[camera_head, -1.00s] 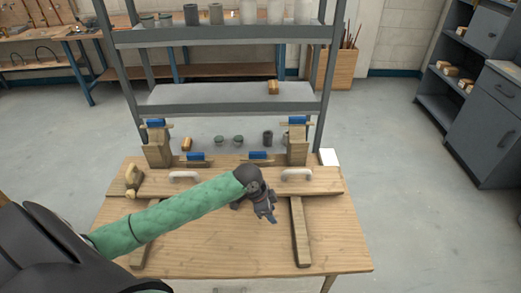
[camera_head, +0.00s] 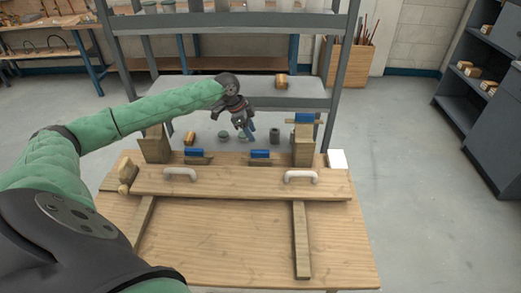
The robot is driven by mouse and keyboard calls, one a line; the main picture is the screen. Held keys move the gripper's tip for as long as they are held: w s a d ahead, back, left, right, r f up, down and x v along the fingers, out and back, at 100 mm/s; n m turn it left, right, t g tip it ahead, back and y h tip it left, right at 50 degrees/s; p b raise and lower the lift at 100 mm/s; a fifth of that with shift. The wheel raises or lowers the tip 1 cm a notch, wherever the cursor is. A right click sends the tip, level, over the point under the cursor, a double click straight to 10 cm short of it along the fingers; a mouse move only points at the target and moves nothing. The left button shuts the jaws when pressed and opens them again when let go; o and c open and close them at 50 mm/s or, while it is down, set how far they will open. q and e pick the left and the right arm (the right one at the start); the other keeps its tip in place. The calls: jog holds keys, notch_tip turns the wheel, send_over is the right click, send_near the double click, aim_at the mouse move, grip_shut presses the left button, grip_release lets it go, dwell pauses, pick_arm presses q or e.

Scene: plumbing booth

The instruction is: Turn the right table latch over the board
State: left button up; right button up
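The wooden board (camera_head: 235,184) lies across the table and has two white handles. Two low latches with blue grips are at its back edge: the left table latch (camera_head: 195,153) and the right table latch (camera_head: 261,154). The right one's bar appears to lie left to right along the board's back edge; I cannot tell whether it overlaps the board. My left gripper (camera_head: 247,133) is raised above and a little left of the right table latch, apart from it in the picture, fingers pointing down. Its finger gap is too small to read. My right gripper is out of view.
A wooden post (camera_head: 303,147) with a blue-topped latch (camera_head: 304,117) stands at the right. Another post (camera_head: 155,146) stands at the left, its top hidden by my arm. A grey shelf rack (camera_head: 238,95) is behind. The table front (camera_head: 230,240) is mostly clear.

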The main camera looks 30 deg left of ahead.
aim_at(260, 151)
pick_arm(q)
jog(key=shift+s+f+b, duration=0.1)
jog(key=shift+f+b, duration=0.55)
jog(key=shift+f, duration=0.45)
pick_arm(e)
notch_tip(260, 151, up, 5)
pick_arm(q)
jog(key=shift+p+x, duration=1.1)
jog(key=shift+x, duration=2.65)
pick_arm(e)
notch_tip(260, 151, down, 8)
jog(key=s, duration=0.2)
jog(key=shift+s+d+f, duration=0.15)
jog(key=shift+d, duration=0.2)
pick_arm(q)
grip_shut()
